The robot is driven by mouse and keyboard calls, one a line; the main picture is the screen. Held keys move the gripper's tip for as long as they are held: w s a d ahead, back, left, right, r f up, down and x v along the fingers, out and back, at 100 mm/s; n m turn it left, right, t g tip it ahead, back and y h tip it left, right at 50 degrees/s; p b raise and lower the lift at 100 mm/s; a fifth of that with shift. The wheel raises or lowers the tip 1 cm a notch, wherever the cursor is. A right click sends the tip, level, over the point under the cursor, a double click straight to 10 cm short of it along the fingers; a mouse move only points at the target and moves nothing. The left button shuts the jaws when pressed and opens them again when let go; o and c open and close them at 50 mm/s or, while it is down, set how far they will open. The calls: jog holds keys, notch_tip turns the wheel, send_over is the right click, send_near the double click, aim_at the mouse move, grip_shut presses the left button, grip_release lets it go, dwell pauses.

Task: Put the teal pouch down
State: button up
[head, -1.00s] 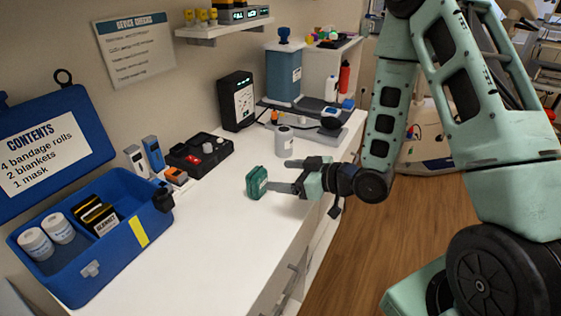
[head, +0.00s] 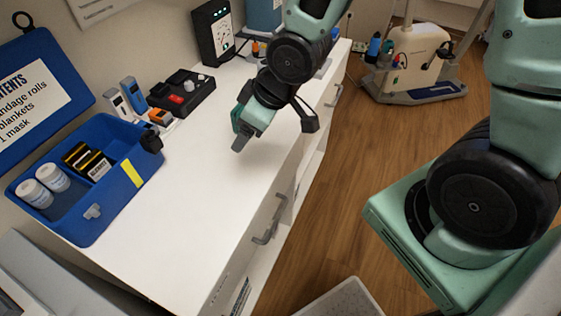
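The teal pouch (head: 237,117) shows as a dark green edge at the left of my gripper, over the middle of the white counter (head: 180,220). Most of it is hidden behind my gripper. My gripper (head: 241,139) points down toward the counter, with a grey finger showing just below and beside the pouch. I cannot tell whether the fingers are closed on the pouch or whether it touches the counter.
An open blue box (head: 118,193) with white rolls and dark packs stands at the left. A black tray (head: 200,98) and small devices line the wall. The counter's front part is clear. A wheeled machine (head: 412,60) stands on the floor.

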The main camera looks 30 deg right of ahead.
jog(key=s+a+r+g+h, duration=0.1)
jog(key=s+r+g, duration=0.1)
jog(key=s, duration=0.6)
jog(key=s+a+r+g+h, duration=0.1)
jog(key=s+a+r+g, duration=0.1)
jog(key=s+r, duration=0.3)
jog(key=s, duration=0.4)
jog(key=shift+s+r+g+h, duration=0.25)
jog(key=shift+r+g+h, duration=0.05)
